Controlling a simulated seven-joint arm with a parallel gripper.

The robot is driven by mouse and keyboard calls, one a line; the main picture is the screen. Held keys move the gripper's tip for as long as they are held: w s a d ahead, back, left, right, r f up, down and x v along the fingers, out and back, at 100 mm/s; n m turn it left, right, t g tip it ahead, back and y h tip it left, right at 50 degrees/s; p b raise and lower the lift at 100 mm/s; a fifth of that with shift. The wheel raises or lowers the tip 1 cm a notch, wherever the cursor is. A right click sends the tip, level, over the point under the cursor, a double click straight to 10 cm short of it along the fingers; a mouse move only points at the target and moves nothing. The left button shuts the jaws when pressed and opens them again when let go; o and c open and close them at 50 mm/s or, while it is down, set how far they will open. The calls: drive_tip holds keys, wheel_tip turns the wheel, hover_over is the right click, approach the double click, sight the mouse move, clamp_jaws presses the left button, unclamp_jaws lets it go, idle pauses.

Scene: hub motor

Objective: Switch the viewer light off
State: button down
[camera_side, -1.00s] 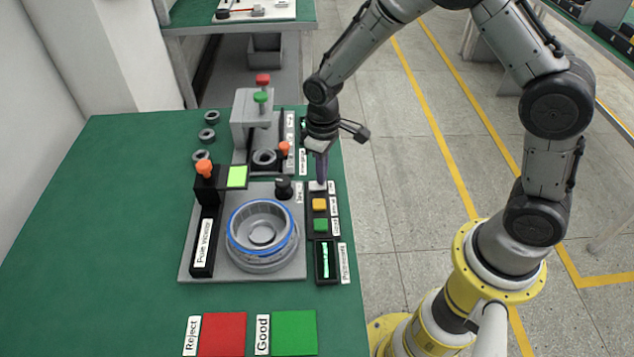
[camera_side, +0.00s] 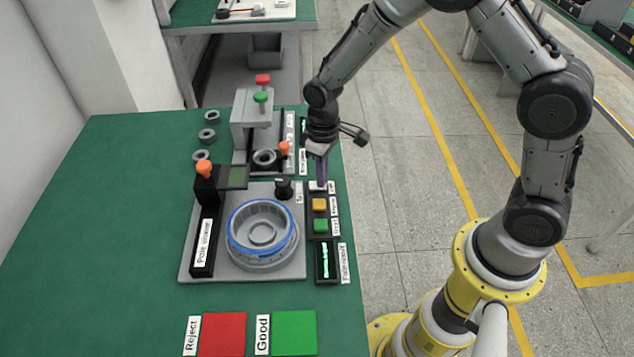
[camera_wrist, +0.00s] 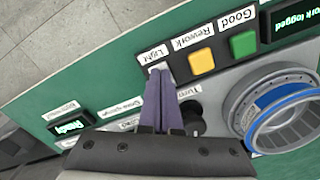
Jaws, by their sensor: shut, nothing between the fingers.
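The pole viewer (camera_side: 203,245) stands on a grey plate, with an orange knob (camera_side: 203,167) on top. Its small screen (camera_side: 236,177) is dark. My gripper (camera_side: 320,183) is shut and empty, pointing down with its tips at the light button, on the far end of the button strip. In the wrist view my purple fingers (camera_wrist: 159,75) reach the spot beside the "Light" label (camera_wrist: 151,54). The fingertips cover most of the button, and I cannot tell whether they press it. The yellow button (camera_side: 319,204) and the green button (camera_side: 320,225) sit nearer the camera on the strip.
A blue-ringed hub (camera_side: 262,232) sits on the grey plate, with a black turn knob (camera_side: 284,187) close to my fingers. A grey press (camera_side: 252,125) stands behind. Red (camera_side: 223,335) and green (camera_side: 294,333) pads lie in front. The left of the green table is clear.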

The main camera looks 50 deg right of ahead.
drive_tip(key=shift+r, duration=3.35)
drive_tip(key=s+d+r+m+t, duration=0.1)
drive_tip(key=s+d+r+t, duration=0.15)
drive_tip(key=r, duration=0.55)
drive_tip(key=s+d+r+t, duration=0.1)
drive_tip(key=s+r+t, duration=0.15)
drive_tip(key=r, duration=0.65)
drive_tip(key=s+d+m, duration=0.1)
drive_tip(key=s+m, duration=0.1)
drive_tip(key=s, duration=1.5)
drive_tip(key=shift+s+d+t, duration=0.3)
drive_tip(key=shift+s, duration=0.05)
